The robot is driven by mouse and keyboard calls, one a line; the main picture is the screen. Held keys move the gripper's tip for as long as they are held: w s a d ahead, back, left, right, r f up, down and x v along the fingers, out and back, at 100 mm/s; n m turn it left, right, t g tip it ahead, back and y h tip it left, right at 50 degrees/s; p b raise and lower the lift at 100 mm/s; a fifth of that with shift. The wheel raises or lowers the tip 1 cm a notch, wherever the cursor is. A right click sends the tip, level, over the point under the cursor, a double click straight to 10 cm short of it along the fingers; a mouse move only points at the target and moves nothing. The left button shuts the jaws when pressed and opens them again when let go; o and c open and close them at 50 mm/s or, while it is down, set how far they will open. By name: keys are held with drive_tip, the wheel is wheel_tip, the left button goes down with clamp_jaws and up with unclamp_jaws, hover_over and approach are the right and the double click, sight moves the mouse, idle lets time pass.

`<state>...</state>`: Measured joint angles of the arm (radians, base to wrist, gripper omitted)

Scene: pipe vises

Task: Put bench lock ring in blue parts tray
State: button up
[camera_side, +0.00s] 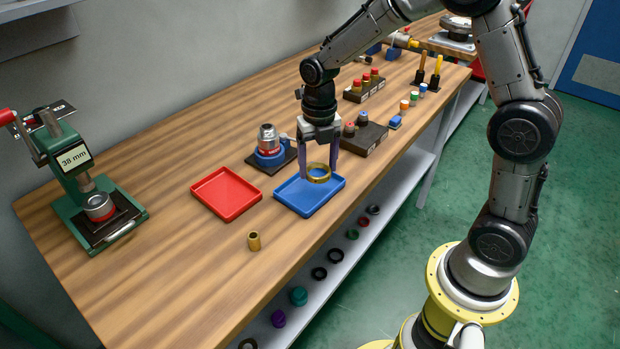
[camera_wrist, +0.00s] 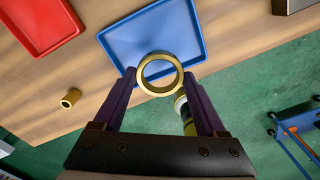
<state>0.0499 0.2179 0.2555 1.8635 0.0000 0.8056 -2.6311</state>
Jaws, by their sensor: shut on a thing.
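The bench lock ring (camera_side: 318,173) is a brass-coloured ring. My gripper (camera_side: 319,175) is shut on it and holds it over the blue parts tray (camera_side: 293,201). In the wrist view the ring (camera_wrist: 160,74) sits between the purple fingertips of my gripper (camera_wrist: 160,77), overlapping the near edge of the blue tray (camera_wrist: 120,38). The tray looks empty where it shows. The exact height of the ring above the tray is hard to tell.
A red tray (camera_side: 222,193) lies left of the blue one. A small brass sleeve (camera_side: 254,241) stands in front. A blue vise (camera_side: 269,152) holding a metal part is behind, and a dark block (camera_side: 362,138) is right. A green press (camera_side: 88,180) stands far left.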

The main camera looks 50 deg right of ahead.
sight(311, 166)
drive_tip(key=shift+w+f, duration=1.1)
drive_tip(key=shift+f, duration=0.15)
drive_tip(key=shift+w+f, duration=0.1)
drive_tip(key=shift+f, duration=1.55)
drive_tip(key=o, duration=1.5)
drive_tip(key=shift+f, duration=0.15)
